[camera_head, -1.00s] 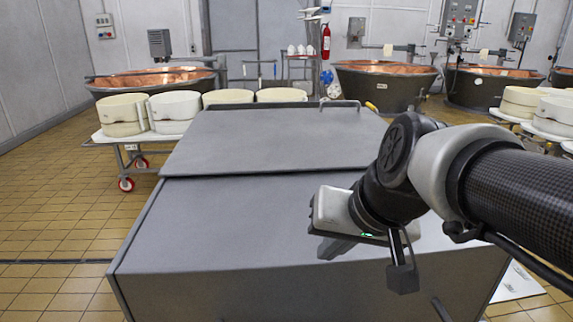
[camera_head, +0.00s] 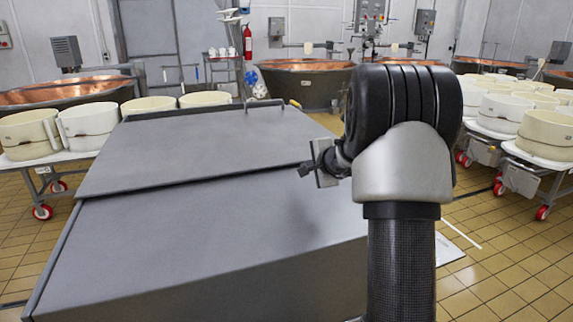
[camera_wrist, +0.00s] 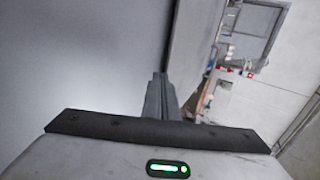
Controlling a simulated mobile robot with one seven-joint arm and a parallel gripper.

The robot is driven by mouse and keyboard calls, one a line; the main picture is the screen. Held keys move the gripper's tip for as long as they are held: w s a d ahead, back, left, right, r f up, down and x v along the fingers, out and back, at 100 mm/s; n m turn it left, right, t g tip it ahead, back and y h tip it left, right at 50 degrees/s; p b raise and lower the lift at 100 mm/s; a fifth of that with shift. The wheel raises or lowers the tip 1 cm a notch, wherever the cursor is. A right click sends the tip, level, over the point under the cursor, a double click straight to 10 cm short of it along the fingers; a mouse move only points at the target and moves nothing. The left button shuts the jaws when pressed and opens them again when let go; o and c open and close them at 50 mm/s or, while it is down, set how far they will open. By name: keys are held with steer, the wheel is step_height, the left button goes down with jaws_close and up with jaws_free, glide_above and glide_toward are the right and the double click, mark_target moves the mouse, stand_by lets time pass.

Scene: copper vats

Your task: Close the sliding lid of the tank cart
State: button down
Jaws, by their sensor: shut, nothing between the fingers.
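The grey tank cart (camera_head: 205,245) fills the lower left and middle of the head view. Its sliding lid (camera_head: 200,150) is a flat grey plate over the far part of the top, with its near edge crossing the cart. A bar handle (camera_head: 265,104) stands at the lid's far edge. My gripper (camera_head: 308,169) is near the lid's right edge, partly hidden behind my arm; I cannot tell whether it touches. In the wrist view its fingers (camera_wrist: 160,95) are together and empty, with a plain grey surface filling the left.
Carts with white moulds (camera_head: 88,122) stand at the left and right (camera_head: 545,133). Copper vats (camera_head: 305,82) line the back, with a red fire extinguisher (camera_head: 247,42) on the wall.

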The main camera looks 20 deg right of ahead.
steer(key=p, duration=0.1)
glide_toward(289, 165)
steer(key=shift+w+f, duration=0.2)
steer(key=shift+f, duration=0.45)
steer(key=shift+w+f, duration=0.2)
steer(key=shift+f, duration=0.4)
steer(key=w+p, duration=0.2)
steer(key=shift+w+d, duration=0.1)
steer(key=shift+w, duration=0.25)
steer(key=shift+w+f+p, duration=0.15)
steer(key=shift+w+p, duration=0.35)
steer(key=shift+w, duration=0.35)
